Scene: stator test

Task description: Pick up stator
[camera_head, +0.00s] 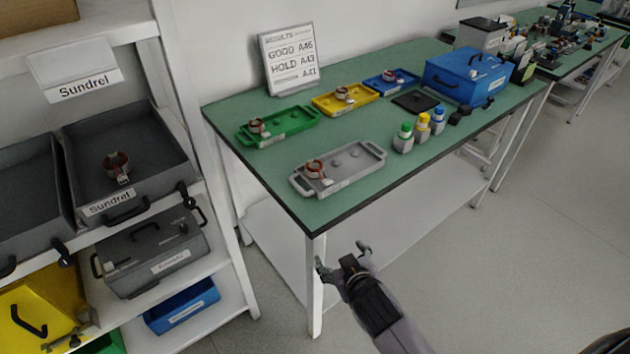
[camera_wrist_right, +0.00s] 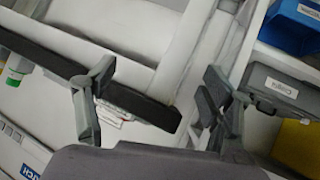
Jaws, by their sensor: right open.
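Several small copper-coloured stators are in the head view. One stator (camera_head: 314,168) sits at the left end of the grey tray (camera_head: 366,172), near the table's front edge. Others sit in the green tray (camera_head: 290,123), the yellow tray (camera_head: 325,105) and the blue tray (camera_head: 405,78). Another stator (camera_head: 117,165) lies in the dark bin (camera_head: 85,135) labelled Sundrel on the shelf. My right gripper (camera_head: 342,257) is open and empty, in front of and lower than the table edge in the picture. Its spread fingers (camera_wrist_right: 157,72) show in the wrist view, with no stator between them.
The green table (camera_head: 240,110) carries a blue case (camera_head: 465,75), several capped bottles (camera_head: 403,140) and a results sign (camera_head: 290,60). The shelf at left holds a grey case (camera_head: 150,255) and a blue bin (camera_head: 182,306). Open floor lies right of my right arm.

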